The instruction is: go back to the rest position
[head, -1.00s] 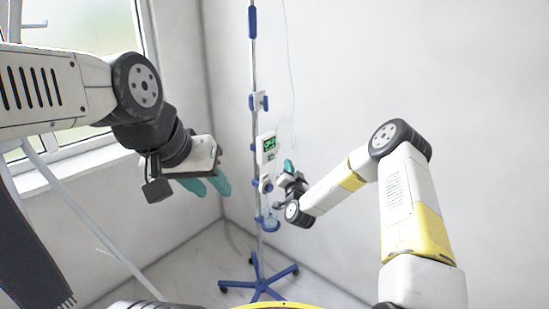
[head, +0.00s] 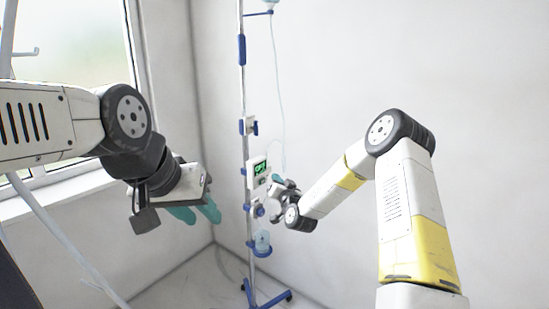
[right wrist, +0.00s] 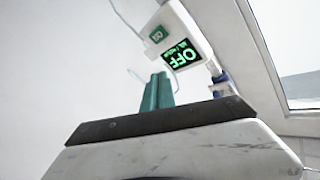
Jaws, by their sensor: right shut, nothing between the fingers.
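My right gripper (head: 277,179) is beside the pump (head: 258,170) on the pole in the head view, close to its right side. In the right wrist view its teal fingers (right wrist: 157,92) are together with nothing between them. The pump (right wrist: 178,40) shows behind the fingertips, its green screen reading OFF upside down. I cannot tell from these views whether the fingers touch it. My left gripper (head: 196,213) hangs at the left, pointing down and right, its two teal fingers apart and empty.
The IV pole (head: 242,100) has blue clamps, a blue wheeled base (head: 262,297) and a thin hanging tube (head: 277,80). A cup-like container (head: 263,240) sits low on it. A window (head: 80,70) is at the left. The right wall (head: 460,90) is bare.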

